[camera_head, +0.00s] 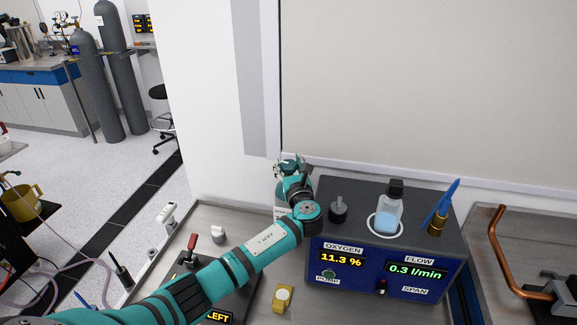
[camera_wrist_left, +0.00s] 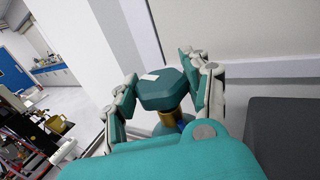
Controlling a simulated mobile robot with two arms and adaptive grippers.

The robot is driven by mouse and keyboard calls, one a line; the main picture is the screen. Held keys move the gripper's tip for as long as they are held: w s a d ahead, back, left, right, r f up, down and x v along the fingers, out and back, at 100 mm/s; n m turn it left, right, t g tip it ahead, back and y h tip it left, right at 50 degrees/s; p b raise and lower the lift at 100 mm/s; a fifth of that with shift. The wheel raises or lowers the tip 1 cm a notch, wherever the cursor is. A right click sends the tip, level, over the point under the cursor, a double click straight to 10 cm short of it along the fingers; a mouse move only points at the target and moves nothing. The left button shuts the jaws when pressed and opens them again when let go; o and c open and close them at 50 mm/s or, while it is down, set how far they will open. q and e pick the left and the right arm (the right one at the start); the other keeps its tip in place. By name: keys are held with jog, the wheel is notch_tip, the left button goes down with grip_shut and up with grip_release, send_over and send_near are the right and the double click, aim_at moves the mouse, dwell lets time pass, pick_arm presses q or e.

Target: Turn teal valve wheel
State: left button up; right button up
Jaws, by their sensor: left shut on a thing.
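The teal valve wheel (camera_wrist_left: 162,90) is a faceted knob with a small white mark on top, seen in the left wrist view. It sits above a brass neck (camera_wrist_left: 172,118), with a teal rounded body partly showing below. My left gripper (camera_wrist_left: 158,88) has its fingers on both sides of the wheel and is shut on it. In the head view my left gripper (camera_head: 291,168) is at the wall, just left of the analyser box, and largely hides the wheel. My right gripper is not in view.
A dark blue analyser box (camera_head: 385,240) reads oxygen 11.3 % and flow 0.3 l/min. A bottle (camera_head: 389,210), a black knob (camera_head: 338,210) and a brass fitting with a blue handle (camera_head: 438,212) stand on it. A copper pipe (camera_head: 505,255) is at the right.

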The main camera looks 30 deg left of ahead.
pick_arm(q)
jog(key=shift+n+g+y, duration=0.6)
jog(key=shift+y, duration=0.1)
jog(key=o, duration=1.2)
jog(key=shift+s+d, duration=0.15)
jog(key=shift+d, duration=0.05)
jog(key=v, duration=1.1)
jog(key=shift+s+d, duration=0.15)
